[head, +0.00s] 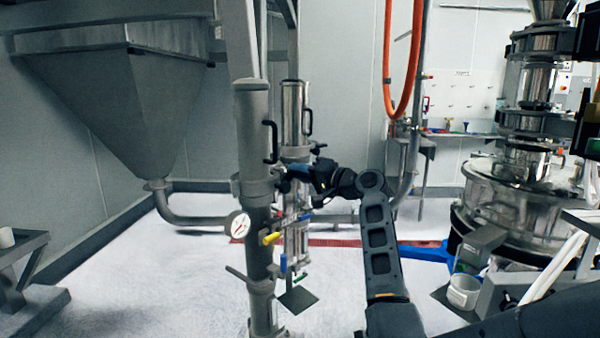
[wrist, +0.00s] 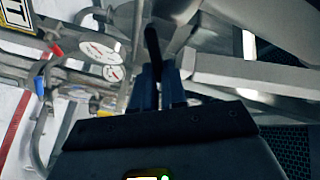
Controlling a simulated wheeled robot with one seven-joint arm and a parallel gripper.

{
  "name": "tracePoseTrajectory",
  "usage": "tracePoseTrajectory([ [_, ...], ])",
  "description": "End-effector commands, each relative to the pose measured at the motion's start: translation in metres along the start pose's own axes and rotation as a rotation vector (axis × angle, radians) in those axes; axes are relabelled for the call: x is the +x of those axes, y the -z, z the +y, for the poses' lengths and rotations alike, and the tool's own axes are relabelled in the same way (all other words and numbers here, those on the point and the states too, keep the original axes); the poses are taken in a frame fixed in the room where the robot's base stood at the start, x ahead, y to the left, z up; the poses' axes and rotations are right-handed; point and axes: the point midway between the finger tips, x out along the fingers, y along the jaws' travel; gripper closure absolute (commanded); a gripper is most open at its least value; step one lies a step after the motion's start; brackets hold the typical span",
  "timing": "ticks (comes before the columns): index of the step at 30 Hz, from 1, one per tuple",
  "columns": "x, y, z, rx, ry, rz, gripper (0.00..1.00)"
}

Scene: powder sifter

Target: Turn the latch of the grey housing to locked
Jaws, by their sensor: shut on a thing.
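The grey housing (head: 254,130) is an upright cylinder on a post in the middle of the head view, with a black handle on its upper side. My gripper (head: 288,174) is at the collar on the housing's right side. In the wrist view my gripper (wrist: 158,88) has its two dark blue fingers shut on a thin black lever, the latch (wrist: 152,42), which sticks up between them. In the head view the gripper mostly hides the latch, so its exact angle is hard to tell there.
A shiny steel housing (head: 293,110) stands close behind. A pressure gauge (head: 237,225) and a yellow-handled valve (head: 271,238) sit below the gripper. A large hopper (head: 110,90) is at the left and steel machinery (head: 515,195) at the right. Open floor lies at front left.

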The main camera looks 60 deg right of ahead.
Motion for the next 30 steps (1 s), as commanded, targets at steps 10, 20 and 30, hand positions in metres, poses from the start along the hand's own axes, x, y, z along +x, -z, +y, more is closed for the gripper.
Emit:
tracePoseTrajectory([
  [10,0.000,0.001,0.001,-0.001,-0.001,0.002,0.70],
  [20,-0.001,0.000,0.001,-0.001,-0.001,0.001,0.63],
  [30,-0.047,0.000,0.003,-0.002,-0.001,0.004,0.63],
])
